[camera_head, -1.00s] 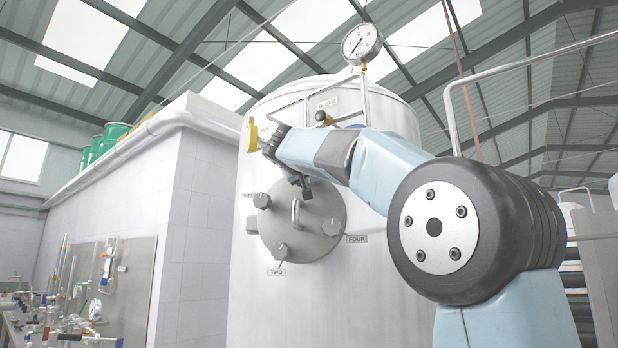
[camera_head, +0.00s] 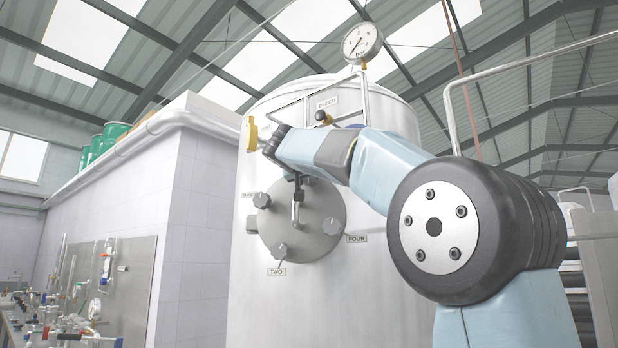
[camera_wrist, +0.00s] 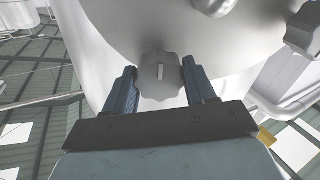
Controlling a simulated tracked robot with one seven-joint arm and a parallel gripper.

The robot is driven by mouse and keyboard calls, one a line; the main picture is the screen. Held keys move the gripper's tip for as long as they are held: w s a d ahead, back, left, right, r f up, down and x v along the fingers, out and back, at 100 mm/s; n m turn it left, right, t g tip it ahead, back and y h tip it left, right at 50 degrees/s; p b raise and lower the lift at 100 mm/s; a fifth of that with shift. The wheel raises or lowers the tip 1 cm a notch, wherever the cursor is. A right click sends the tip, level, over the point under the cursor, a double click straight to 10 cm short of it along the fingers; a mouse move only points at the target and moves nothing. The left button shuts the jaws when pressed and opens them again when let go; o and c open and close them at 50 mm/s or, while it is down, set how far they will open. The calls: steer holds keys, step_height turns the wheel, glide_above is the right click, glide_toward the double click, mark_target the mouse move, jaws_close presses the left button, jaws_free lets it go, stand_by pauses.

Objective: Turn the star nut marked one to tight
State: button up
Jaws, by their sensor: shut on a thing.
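In the head view my arm reaches to the top of the round metal cover (camera_head: 312,235) on the tank. It hides the held nut and any label there, so I cannot read its number. Other star nuts show at the cover's left (camera_head: 262,200), at the bottom by the TWO label (camera_head: 276,272), and at the right by the FOUR label (camera_head: 356,239).
A bent handle (camera_head: 296,212) stands out from the cover just below my gripper. A pressure gauge (camera_head: 361,43) and a BLEED valve (camera_head: 322,117) are above, with pipes. A yellow fitting (camera_head: 252,134) is left of my wrist. A tiled wall block stands left.

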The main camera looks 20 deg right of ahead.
steer(key=o, duration=1)
steer(key=shift+a+r, duration=0.1)
steer(key=v, duration=1.3)
steer(key=shift+s+a, duration=0.2)
steer(key=shift+s, duration=0.15)
